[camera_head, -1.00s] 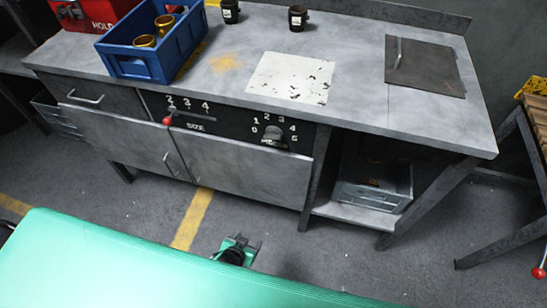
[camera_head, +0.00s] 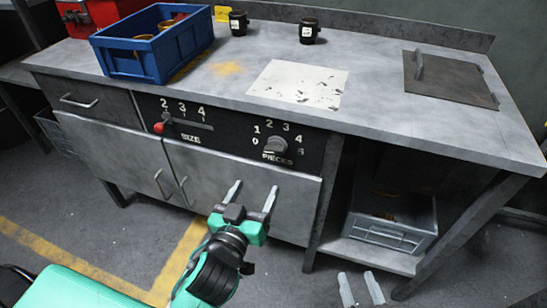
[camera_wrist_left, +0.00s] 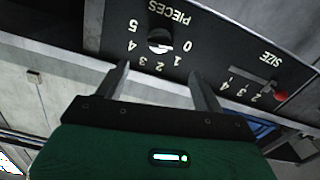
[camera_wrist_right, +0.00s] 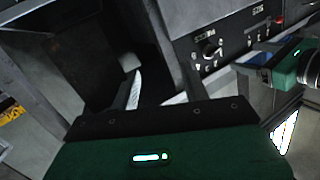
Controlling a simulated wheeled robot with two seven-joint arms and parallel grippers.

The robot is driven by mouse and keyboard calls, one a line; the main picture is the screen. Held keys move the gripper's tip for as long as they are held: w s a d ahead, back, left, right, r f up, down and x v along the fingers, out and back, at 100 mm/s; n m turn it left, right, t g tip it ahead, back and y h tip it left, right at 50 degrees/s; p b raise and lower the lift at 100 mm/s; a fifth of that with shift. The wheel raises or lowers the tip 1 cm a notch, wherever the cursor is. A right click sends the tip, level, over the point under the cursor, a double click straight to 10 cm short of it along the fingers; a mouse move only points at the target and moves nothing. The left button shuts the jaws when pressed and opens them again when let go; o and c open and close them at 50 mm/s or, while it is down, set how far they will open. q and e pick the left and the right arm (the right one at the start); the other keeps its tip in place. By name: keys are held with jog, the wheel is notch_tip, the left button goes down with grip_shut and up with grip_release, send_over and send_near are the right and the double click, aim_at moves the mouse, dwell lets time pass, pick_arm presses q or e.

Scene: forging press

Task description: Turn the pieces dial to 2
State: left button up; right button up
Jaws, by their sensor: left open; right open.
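The pieces dial (camera_head: 277,144) is a round grey knob on the black panel under the bench top, ringed by white numbers. It also shows in the left wrist view (camera_wrist_left: 160,41), upside down, and small in the right wrist view (camera_wrist_right: 208,48). Its pointer seems to lie toward 0, but is too small to be sure. My left gripper (camera_head: 255,188) is open and empty, below and in front of the dial, fingers pointing at the panel and not touching the knob. My right gripper (camera_head: 355,273) is open and empty, low near the floor at the bottom edge.
The size lever with a red knob (camera_head: 159,127) sits left on the same panel. Cabinet doors (camera_head: 240,185) with handles are below. A blue crate (camera_head: 150,62), black mugs (camera_head: 308,33) and a dark plate (camera_head: 450,80) stand on the bench. A grey bin (camera_head: 390,232) is on the lower shelf.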

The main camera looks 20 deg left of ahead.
aim_at(275, 148)
pick_arm(q)
jog(key=w, duration=1.2)
jog(key=shift+w+d+b, duration=0.2)
jog(key=shift+w+b, duration=0.1)
jog(key=shift+w, duration=0.1)
pick_arm(e)
jog(key=r, duration=0.1)
jog(key=w+t, duration=0.1)
jog(key=r, duration=0.1)
jog(key=shift+w+d+r+t, duration=0.2)
jog(key=shift+d+r+t, duration=0.05)
jog(key=shift+r+t, duration=0.05)
jog(key=shift+w+r, duration=0.1)
pick_arm(q)
jog(key=c, duration=0.9)
jog(key=shift+c, duration=0.5)
